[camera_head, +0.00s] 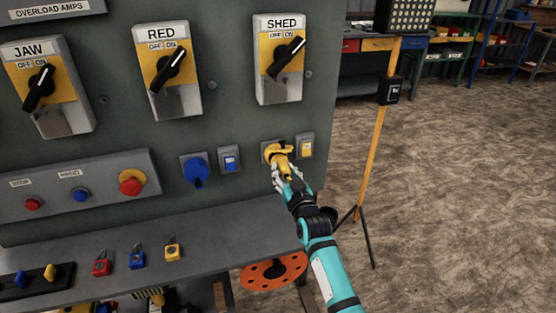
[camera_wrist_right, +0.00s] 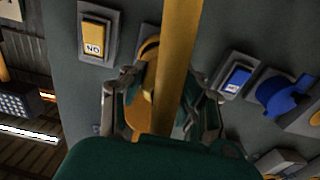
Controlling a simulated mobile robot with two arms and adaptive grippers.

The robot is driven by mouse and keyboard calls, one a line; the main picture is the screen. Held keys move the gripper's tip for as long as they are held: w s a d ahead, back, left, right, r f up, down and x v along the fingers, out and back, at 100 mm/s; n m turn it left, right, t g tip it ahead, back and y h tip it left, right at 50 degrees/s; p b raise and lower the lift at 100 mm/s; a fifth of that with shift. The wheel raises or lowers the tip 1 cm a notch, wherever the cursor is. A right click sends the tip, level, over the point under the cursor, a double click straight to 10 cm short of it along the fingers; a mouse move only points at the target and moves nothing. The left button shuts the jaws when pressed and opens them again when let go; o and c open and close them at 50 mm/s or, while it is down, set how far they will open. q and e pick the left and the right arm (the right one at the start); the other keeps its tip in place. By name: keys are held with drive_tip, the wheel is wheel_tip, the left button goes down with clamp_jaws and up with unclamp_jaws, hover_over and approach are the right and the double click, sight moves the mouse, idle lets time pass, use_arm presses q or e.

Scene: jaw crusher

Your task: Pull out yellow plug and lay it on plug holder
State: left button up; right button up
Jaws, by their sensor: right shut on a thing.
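The yellow plug (camera_head: 279,153) is at its grey socket on the green panel, below the SHED switch. My right gripper (camera_head: 284,176) is shut on the plug's lower part. In the right wrist view, my right gripper (camera_wrist_right: 160,100) has its fingers on both sides of the yellow plug (camera_wrist_right: 174,65), which runs up the middle of the picture. The fingers hide part of the socket, so I cannot tell how deep the plug sits. A black holder (camera_head: 12,292) with a blue and a yellow piece on it lies on the shelf at lower left. My left gripper is not in view.
A blue plug (camera_head: 195,169) and blue switch (camera_head: 230,159) are left of the yellow plug; a yellow switch (camera_head: 306,146) is right. Red, blue and yellow padlocks (camera_head: 173,249) lie on the grey shelf (camera_head: 225,225). A yellow post (camera_head: 373,150) stands at right.

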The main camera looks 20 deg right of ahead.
sight(286, 175)
drive_tip(key=shift+s+d+r+p, duration=0.15)
drive_tip(key=shift+s+p, duration=1)
drive_tip(key=shift+s, duration=0.6)
